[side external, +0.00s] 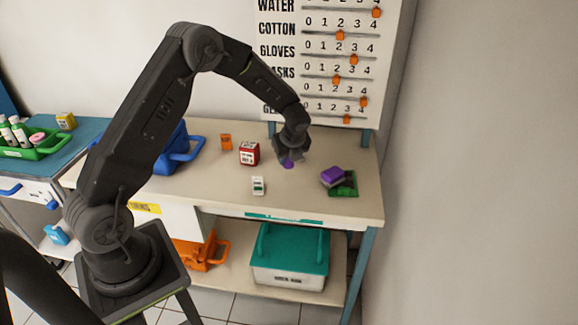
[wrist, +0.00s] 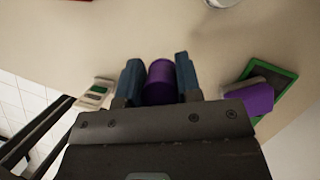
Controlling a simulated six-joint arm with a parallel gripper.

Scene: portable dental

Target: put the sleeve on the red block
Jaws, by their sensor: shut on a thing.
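My gripper (wrist: 158,80) is shut on a purple rounded piece (wrist: 160,84), which sits between the two blue-grey fingers. In the side view my gripper (side external: 289,158) is over the back right part of the bench, with the purple piece (side external: 288,164) showing below it. I cannot tell whether this piece is hollow or is the sleeve. The red block (side external: 249,153), with white labels on its faces, stands upright on the bench to the left of my gripper, apart from it. Nothing shows on top of the red block.
A purple and grey block (side external: 332,177) rests on a green tray (side external: 347,190) at the right. A small white and green item (side external: 258,186) stands near the front. An orange item (side external: 226,142) and a blue bin (side external: 178,155) are to the left. A counter board (side external: 330,60) stands behind.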

